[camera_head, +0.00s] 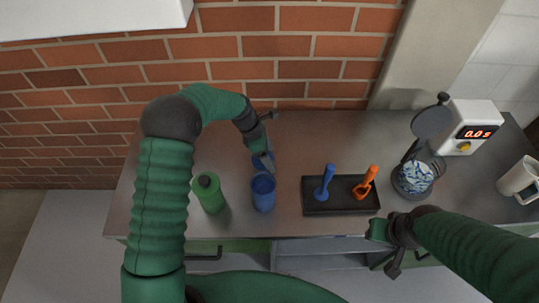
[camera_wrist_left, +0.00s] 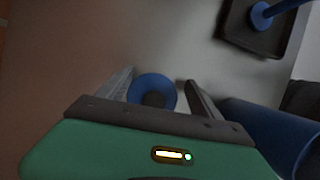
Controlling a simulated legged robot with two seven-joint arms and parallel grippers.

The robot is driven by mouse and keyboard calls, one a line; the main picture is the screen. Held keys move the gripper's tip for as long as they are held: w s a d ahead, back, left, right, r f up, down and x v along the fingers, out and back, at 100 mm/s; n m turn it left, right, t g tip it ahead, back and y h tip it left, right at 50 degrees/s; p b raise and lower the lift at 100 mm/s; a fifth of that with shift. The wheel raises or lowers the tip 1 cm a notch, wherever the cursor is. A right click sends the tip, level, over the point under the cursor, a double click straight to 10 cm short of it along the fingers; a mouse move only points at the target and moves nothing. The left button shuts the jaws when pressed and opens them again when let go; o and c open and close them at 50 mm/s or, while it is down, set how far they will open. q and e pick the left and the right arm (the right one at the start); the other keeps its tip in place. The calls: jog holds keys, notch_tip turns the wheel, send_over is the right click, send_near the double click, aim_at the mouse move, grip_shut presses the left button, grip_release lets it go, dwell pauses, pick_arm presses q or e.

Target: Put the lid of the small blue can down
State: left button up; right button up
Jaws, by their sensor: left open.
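The blue lid (camera_wrist_left: 170,84), round with a dark knob, shows in the left wrist view between the fingers of my left gripper (camera_wrist_left: 158,88). The jaws are open, one finger on each side of it. In the head view the lid (camera_head: 262,161) is partly covered by my left gripper (camera_head: 266,158), just behind the small blue can (camera_head: 263,196). It appears to lie on the counter. The can stands upright, with its top uncovered; its side also shows in the left wrist view (camera_wrist_left: 270,128). My right gripper (camera_head: 384,246) is near the counter's front edge; its jaws are unclear.
A black tray (camera_head: 340,208) with a blue tool (camera_head: 325,182) and an orange scoop (camera_head: 366,182) lies right.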

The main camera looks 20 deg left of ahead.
pick_arm(q)
jog(key=shift+s+f, duration=0.15)
jog(key=shift+f, duration=0.15)
pick_arm(e)
jog(key=shift+f, duration=0.1)
pick_arm(q)
jog(key=r, duration=0.1)
jog(key=a+r, duration=0.1)
jog(key=r, duration=0.1)
jog(key=w+a+r, duration=0.1)
jog(key=r, duration=0.1)
jog(key=shift+r, duration=0.1)
jog(key=v, duration=0.7)
jog(key=shift+s+r+p, duration=0.15)
jog(key=shift+r+p, duration=0.15)
pick_arm(e)
jog(key=shift+w+a, duration=0.1)
jog(key=shift+w, duration=0.35)
pick_arm(q)
jog(key=shift+s, duration=0.1)
pick_arm(e)
jog(key=shift+s, duration=0.15)
